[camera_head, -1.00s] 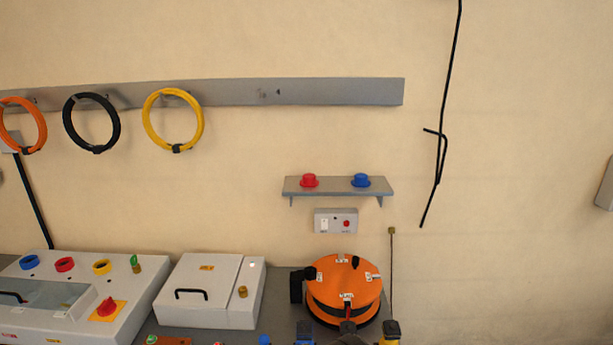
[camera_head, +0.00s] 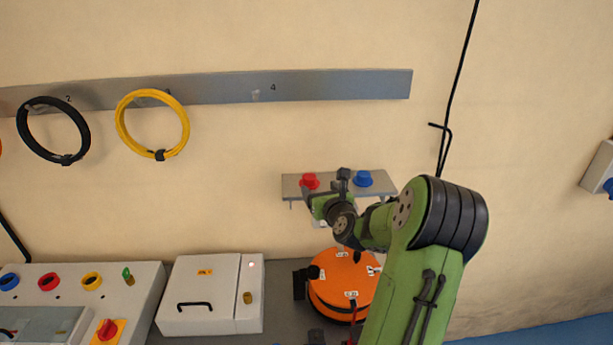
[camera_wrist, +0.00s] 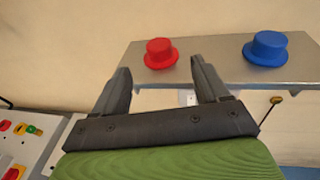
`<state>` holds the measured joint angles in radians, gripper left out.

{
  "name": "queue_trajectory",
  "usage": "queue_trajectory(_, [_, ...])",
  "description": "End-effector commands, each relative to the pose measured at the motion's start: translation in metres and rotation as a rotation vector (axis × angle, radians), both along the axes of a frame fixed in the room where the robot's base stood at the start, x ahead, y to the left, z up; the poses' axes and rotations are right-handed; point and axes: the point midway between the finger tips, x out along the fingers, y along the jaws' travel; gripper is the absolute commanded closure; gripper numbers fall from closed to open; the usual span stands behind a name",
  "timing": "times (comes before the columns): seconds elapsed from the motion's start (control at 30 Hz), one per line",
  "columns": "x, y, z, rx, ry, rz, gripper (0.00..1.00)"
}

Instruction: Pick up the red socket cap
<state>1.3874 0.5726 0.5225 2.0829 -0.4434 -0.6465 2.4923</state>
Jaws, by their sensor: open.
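The red socket cap (camera_head: 310,181) stands on the left half of a small grey wall shelf (camera_head: 290,188). In the wrist view the red cap (camera_wrist: 160,53) sits upright near the shelf's front edge, with a flared brim. My gripper (camera_wrist: 160,75) is open and empty, its two fingers pointing toward the shelf. My wrist hides part of the shelf.
A blue cap (camera_wrist: 267,48) of like shape stands on the shelf to the right of the red one. Below are an orange round reel (camera_head: 340,280), a white box (camera_head: 205,295) and a control panel (camera_head: 80,290). Wire coils hang on a wall rail (camera_head: 330,86). The wall between is bare.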

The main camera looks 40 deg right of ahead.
Motion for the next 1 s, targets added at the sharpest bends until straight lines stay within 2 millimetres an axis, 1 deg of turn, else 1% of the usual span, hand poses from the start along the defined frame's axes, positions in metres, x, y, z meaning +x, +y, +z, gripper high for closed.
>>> queue_trajectory(0.03, [0.012,-0.005,0.000,0.002,-0.001,0.005,0.26])
queue_trajectory(0.1, [0.025,-0.012,-0.003,0.000,-0.001,0.004,0.26])
queue_trajectory(0.27, [0.041,-0.021,-0.007,-0.001,0.002,0.002,0.26])
queue_trajectory(0.5, [0.078,-0.040,-0.016,-0.001,0.003,0.002,0.26])
queue_trajectory(0.6, [0.084,-0.044,-0.018,-0.003,0.003,0.001,0.26])
queue_trajectory(0.77, [0.084,-0.044,-0.019,-0.004,0.003,0.001,0.26])
queue_trajectory(0.87, [0.083,-0.044,-0.019,-0.003,0.004,0.001,0.38])
queue_trajectory(1.0, [0.083,-0.044,-0.020,-0.003,0.005,0.001,0.60])
